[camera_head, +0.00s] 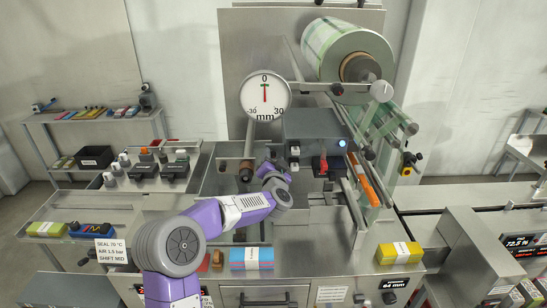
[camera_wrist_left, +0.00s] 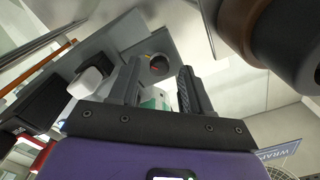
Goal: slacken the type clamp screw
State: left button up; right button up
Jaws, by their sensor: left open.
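My left gripper (camera_head: 275,166) is at the left side of the dark grey printer box (camera_head: 312,128), its fingers partly hidden by its own wrist. In the left wrist view the gripper (camera_wrist_left: 160,76) is open, with two dark fingers apart. A dark round knob with a small red mark (camera_wrist_left: 158,65) shows between and beyond the fingertips, on a grey face. It looks like the clamp screw, but I cannot be sure. No contact with it is visible. My right gripper is not in view.
A white knob (camera_wrist_left: 91,83) sits beside the left finger in the wrist view. A brown roller (camera_wrist_left: 242,28) is close at upper right. A round gauge (camera_head: 265,96) and film roll (camera_head: 345,50) stand above.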

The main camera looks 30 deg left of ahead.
pick_arm(q)
jog(key=shift+w+a, duration=0.1)
jog(key=shift+w, duration=0.1)
grip_shut()
